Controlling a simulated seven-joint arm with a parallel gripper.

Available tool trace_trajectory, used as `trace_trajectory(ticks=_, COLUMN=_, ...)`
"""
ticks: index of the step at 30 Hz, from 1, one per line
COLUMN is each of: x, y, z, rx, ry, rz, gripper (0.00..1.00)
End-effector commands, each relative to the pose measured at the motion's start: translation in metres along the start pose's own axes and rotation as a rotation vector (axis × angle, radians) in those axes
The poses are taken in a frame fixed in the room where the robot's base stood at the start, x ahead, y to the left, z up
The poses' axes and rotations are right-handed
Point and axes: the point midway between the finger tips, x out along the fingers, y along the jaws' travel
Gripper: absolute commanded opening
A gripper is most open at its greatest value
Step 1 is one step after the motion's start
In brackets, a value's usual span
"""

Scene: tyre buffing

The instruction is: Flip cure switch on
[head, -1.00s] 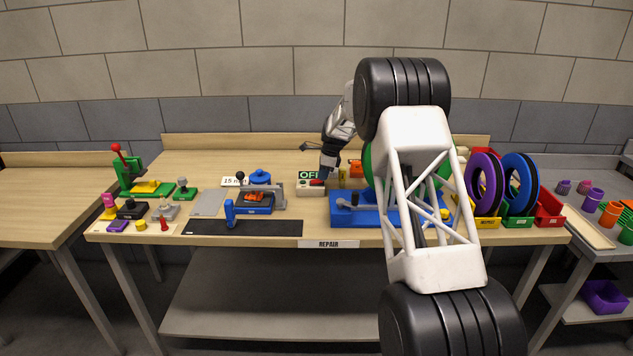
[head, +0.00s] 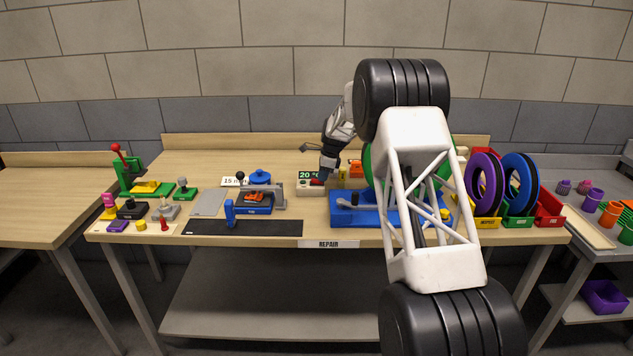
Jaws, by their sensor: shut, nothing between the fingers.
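The cure switch box (head: 306,190) is a small beige unit on the repair bench, left of the blue base. Its display (head: 309,175) reads "20 °C". A red switch piece (head: 317,182) shows at its right side, and my gripper (head: 325,178) is right at it, pointing down, shut and empty. The fingertips are small here and partly merge with the box, so I cannot tell whether they touch the switch.
A blue base (head: 345,217) with a crank stands just right of the box.

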Motion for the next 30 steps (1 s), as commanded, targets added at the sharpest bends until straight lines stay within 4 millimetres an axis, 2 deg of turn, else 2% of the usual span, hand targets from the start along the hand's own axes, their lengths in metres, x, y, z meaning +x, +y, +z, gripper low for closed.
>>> trace_trajectory(ticks=21, x=-0.052, y=0.000, z=0.013, rx=0.000, ry=0.000, rz=-0.001, gripper=0.00)
trace_trajectory(ticks=30, x=-0.057, y=0.000, z=0.014, rx=0.000, ry=0.000, rz=-0.001, gripper=0.00)
